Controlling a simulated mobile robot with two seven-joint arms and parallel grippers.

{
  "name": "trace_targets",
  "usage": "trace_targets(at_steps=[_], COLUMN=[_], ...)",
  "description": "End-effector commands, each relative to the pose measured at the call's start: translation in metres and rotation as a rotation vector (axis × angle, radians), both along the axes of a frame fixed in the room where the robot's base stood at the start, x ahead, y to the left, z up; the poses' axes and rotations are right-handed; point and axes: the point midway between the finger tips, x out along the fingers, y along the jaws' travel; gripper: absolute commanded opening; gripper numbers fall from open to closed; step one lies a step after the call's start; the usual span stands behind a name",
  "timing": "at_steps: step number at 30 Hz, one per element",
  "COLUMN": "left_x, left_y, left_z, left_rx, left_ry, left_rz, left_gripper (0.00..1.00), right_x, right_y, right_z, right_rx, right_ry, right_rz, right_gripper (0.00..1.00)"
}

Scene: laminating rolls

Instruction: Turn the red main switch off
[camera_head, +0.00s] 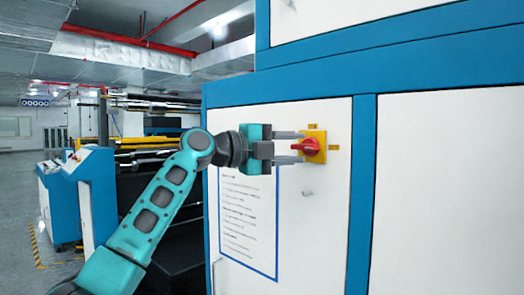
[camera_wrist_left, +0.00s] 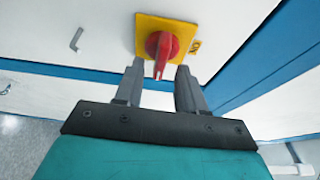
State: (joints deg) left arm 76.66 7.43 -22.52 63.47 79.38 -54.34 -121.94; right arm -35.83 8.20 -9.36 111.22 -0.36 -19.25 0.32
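The red main switch (camera_head: 308,147) is a red knob on a yellow plate (camera_head: 318,137), mounted on the white cabinet door. My left gripper (camera_head: 300,147) reaches in from the left at the switch's height. In the left wrist view its two fingers (camera_wrist_left: 160,76) are apart, one on each side of the handle's tip, with visible gaps. Nothing is held. My right gripper is not in view.
The white cabinet (camera_head: 435,190) has blue frame strips and fills the right side. A blue-bordered instruction sheet (camera_head: 248,220) is on the door below my left gripper. A small door handle (camera_head: 307,193) sticks out under the switch. Blue-white consoles (camera_head: 92,190) stand at left.

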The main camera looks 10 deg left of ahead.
Motion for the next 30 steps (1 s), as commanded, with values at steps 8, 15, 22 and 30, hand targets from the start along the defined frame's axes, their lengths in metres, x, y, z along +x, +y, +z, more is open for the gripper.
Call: trace_targets(at_steps=[8,15,22,30], left_x=[-0.032,-0.053,-0.059,-0.059], left_y=[0.054,0.088,0.097,0.097], left_z=[-0.002,-0.001,0.0,0.001], left_rx=[0.001,0.001,0.001,0.001], left_ry=[-0.003,-0.002,-0.001,-0.001], left_rz=[0.004,0.003,0.002,0.002], left_gripper=[0.39,0.39,0.39,0.39], right_x=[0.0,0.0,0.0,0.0], right_y=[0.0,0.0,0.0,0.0], right_z=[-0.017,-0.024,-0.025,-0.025], right_rx=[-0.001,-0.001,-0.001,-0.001], right_ry=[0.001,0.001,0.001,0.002], right_rz=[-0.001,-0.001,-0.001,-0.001], right_gripper=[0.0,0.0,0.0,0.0])
